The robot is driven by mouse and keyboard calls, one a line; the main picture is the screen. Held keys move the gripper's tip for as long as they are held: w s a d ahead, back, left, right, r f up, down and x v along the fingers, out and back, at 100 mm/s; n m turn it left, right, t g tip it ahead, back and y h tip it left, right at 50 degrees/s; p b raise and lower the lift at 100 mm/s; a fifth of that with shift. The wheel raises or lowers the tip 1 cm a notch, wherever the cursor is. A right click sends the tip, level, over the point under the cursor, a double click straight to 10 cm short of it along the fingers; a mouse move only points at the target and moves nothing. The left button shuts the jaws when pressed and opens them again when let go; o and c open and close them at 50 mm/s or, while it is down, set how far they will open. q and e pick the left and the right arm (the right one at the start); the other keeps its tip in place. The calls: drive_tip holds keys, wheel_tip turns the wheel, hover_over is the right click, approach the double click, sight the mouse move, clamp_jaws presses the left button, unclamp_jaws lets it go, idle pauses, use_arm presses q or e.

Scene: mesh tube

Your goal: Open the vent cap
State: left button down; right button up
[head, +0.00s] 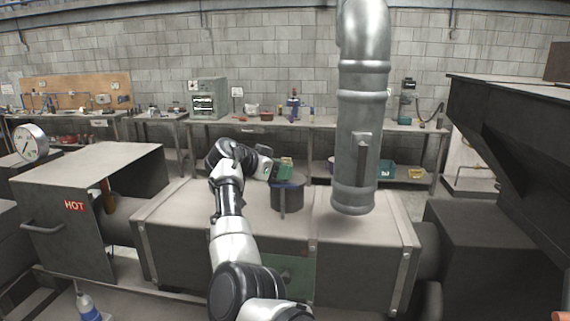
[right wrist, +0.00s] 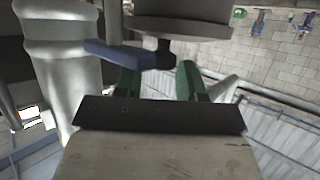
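The vent cap (head: 288,198) is a short dark cylinder on top of the long grey housing, with a flat blue-grey handle (head: 292,181) across its top. In the right wrist view the handle (right wrist: 118,52) is a blue bar beside a dark stem, close to the cylinder (right wrist: 185,22). My right gripper (head: 285,169) is at the far upper side of the cap, with green fingers. In the right wrist view its two green fingertips (right wrist: 159,77) stand apart, with the handle's end near the gap. I cannot tell whether they touch it. My left gripper is not in view.
A thick vertical metal pipe (head: 359,130) hangs just right of the cap. A box marked HOT (head: 80,215) stands at the left, and a dark sloped hopper (head: 510,130) at the right. A workbench (head: 320,123) with tools runs along the back wall.

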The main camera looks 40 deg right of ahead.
drive_tip(key=shift+x, duration=0.8)
drive_tip(key=shift+w, duration=0.1)
clamp_jaws()
drive_tip(key=shift+p, duration=0.3)
